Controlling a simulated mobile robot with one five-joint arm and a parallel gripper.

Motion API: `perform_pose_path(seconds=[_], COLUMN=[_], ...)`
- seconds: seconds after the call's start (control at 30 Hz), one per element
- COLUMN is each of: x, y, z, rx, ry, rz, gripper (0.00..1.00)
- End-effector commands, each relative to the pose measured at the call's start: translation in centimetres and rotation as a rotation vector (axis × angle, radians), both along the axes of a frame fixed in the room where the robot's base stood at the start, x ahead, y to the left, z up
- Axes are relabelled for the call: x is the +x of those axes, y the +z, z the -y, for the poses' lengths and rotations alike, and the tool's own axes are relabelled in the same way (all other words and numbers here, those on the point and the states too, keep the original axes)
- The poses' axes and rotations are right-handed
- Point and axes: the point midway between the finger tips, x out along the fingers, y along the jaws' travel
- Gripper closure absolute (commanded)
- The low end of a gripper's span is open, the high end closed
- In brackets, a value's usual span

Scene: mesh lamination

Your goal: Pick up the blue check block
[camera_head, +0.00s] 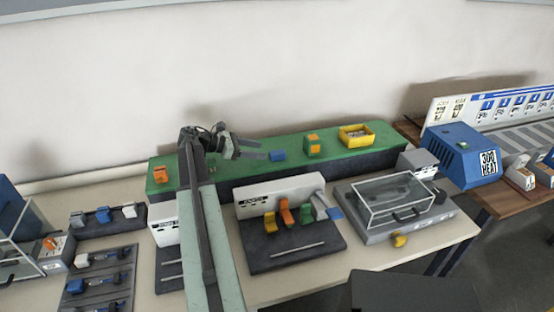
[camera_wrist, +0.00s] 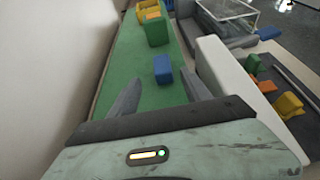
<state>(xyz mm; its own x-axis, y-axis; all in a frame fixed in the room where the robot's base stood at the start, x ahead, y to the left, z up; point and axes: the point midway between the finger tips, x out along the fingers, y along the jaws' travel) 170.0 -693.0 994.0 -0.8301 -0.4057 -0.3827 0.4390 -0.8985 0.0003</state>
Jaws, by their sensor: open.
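The blue check block (camera_head: 278,156) lies on the green top of a long raised shelf (camera_head: 230,157) at the back of the table. In the wrist view the blue block (camera_wrist: 162,69) lies ahead of my gripper (camera_wrist: 160,95), roughly in line with the gap between the fingers. My gripper (camera_head: 262,150) is open and empty, with its fingertips just left of the block in the head view. No contact between fingers and block shows.
A green and orange block (camera_head: 313,144) and a yellow bin (camera_head: 357,136) stand further right on the shelf. An orange block (camera_head: 160,174) sits at its left end. A white upright panel (camera_wrist: 222,85) runs alongside the shelf, with coloured pieces beyond. The wall is close behind.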

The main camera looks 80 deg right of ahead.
Motion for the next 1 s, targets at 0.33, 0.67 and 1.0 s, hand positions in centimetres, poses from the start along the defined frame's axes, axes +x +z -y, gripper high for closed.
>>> perform_pose_path(seconds=[0.33,0.67,1.0], x=[-3.4,-7.5,-7.5], y=[-1.1,-2.7,-2.6], z=[1.3,2.9,2.9], rx=[0.000,0.000,0.000], ry=[-0.014,-0.016,-0.015], rz=[0.000,0.000,0.000], gripper=[0.44,0.44,0.94])
